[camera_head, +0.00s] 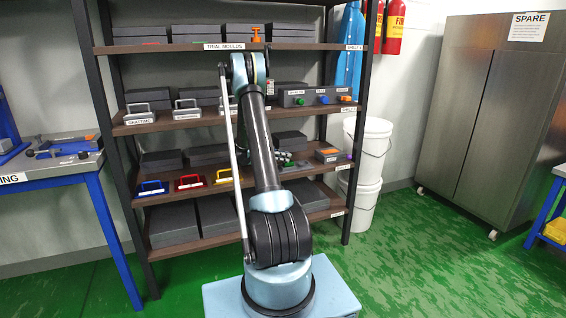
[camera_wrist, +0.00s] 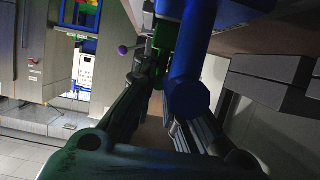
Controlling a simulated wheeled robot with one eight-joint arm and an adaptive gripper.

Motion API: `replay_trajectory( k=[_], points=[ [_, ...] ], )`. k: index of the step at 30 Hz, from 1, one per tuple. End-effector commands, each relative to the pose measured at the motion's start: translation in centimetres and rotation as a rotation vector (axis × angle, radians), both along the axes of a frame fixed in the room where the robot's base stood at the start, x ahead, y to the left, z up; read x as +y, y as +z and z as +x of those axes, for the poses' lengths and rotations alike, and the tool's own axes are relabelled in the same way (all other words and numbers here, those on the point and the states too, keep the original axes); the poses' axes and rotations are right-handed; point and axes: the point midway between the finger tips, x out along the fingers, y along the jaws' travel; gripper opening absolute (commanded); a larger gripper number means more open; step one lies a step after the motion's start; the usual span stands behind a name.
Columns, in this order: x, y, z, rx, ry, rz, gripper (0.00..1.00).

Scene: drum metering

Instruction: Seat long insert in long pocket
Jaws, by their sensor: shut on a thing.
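My gripper (camera_wrist: 158,75) is shut, its fingers closing together in the wrist view. A dark green piece (camera_wrist: 164,36) shows at the fingertips and appears to be held. A thick blue cylinder (camera_wrist: 190,90) is beside it and covers part of the right finger; I cannot tell whether it touches. In the head view my arm reaches to the lower shelves, and my gripper there is small and partly hidden behind the arm. I cannot make out which piece is the long insert, nor see the long pocket clearly.
A grey box (camera_head: 291,99) with green, blue and orange knobs stands on the shelf above. A smaller dark box (camera_head: 327,156) with an orange top sits right of my arm. White buckets (camera_head: 371,150) stand right of the rack.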

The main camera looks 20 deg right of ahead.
Motion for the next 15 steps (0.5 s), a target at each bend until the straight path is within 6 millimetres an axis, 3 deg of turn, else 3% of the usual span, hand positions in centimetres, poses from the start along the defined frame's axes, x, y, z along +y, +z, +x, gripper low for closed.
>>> replay_trajectory(
  k=[3, 9, 10, 12, 15],
  points=[
    [0.0, -1.3, 0.0, 0.000, 0.000, 0.001, 0.00],
    [-0.1, -1.7, -0.1, 0.001, -0.002, 0.005, 0.00],
    [-0.1, -1.7, -0.1, 0.000, -0.003, 0.006, 0.14],
    [-0.2, -1.7, -0.1, 0.000, -0.003, 0.006, 0.30],
    [-0.2, -1.7, -0.1, 0.000, -0.003, 0.006, 0.32]
  ],
)
